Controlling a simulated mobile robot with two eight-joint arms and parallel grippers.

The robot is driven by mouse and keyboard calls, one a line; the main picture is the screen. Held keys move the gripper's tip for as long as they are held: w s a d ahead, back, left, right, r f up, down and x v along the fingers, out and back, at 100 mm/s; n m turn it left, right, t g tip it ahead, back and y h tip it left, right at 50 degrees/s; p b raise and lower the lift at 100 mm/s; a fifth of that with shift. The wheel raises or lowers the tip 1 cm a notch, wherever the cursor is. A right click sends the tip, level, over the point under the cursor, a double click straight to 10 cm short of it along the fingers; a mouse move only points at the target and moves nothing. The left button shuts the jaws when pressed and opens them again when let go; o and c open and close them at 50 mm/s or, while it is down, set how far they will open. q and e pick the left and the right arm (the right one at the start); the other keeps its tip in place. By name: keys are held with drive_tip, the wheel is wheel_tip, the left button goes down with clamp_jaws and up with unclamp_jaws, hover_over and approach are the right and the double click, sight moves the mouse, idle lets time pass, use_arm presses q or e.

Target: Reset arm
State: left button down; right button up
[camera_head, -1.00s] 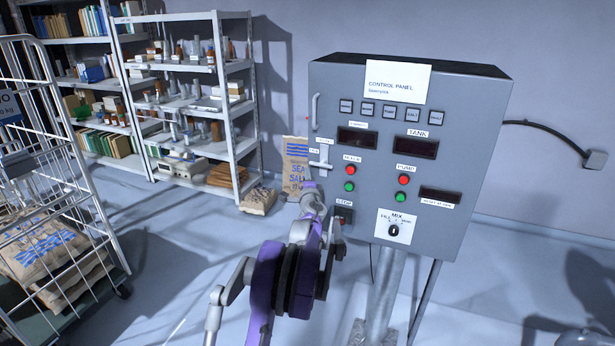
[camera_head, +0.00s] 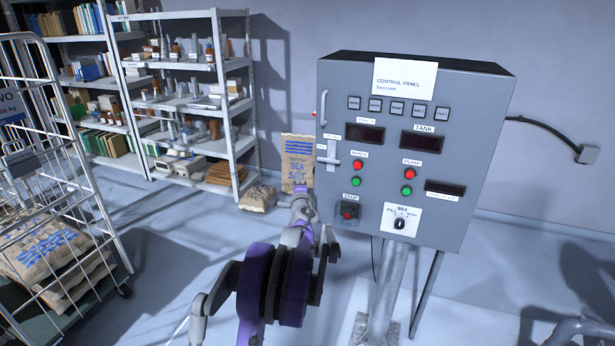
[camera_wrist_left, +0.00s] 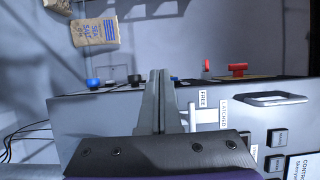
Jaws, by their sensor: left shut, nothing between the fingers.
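My left arm rises from the bottom middle of the head view, with purple and dark round links. Its left gripper (camera_wrist_left: 158,76) shows in the left wrist view with its two fingers together and nothing between them. The panel's front also shows in the left wrist view (camera_wrist_left: 80,125), turned sideways, behind the fingers. My right gripper is not in view.
The panel has a MIX knob (camera_head: 400,223), a pale lever (camera_head: 332,160) and a post (camera_head: 385,290). A Sea Salt sack (camera_head: 298,160) stands behind the arm. Shelves (camera_head: 225,80) stand at the back left, a wire cage cart (camera_head: 110,215) at the left. Floor between is mostly clear.

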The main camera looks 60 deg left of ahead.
use_arm(q)
drive_tip(key=s, duration=0.5)
drive_tip(key=shift+s+a+f, duration=0.1)
drive_tip(key=shift+a+f, duration=0.1)
drive_tip(key=shift+a, duration=0.2)
drive_tip(key=w+d+r+n+h, duration=0.1)
drive_tip(key=w+d+n, duration=0.2)
drive_tip(key=d, duration=0.9)
drive_tip(key=w+d+r+n+h, duration=0.2)
drive_tip(key=w+d, duration=0.1)
drive_tip(key=d, duration=0.9)
drive_tip(key=s+d+f+h, duration=0.4)
drive_tip(key=d+f, duration=0.1)
drive_tip(key=d, duration=0.8)
drive_tip(key=s+d+f+g+h, duration=0.1)
drive_tip(key=s+d+f+h, duration=0.4)
drive_tip(key=d, duration=0.8)
drive_tip(key=s+d+f+g+h, duration=0.1)
drive_tip(key=s+d+f+h, duration=0.3)
drive_tip(key=d, duration=0.9)
wheel_tip(320, 180, down, 2)
drive_tip(key=shift+s+d+f, duration=0.2)
drive_tip(key=shift+s+d, duration=0.1)
drive_tip(key=shift+a, duration=0.1)
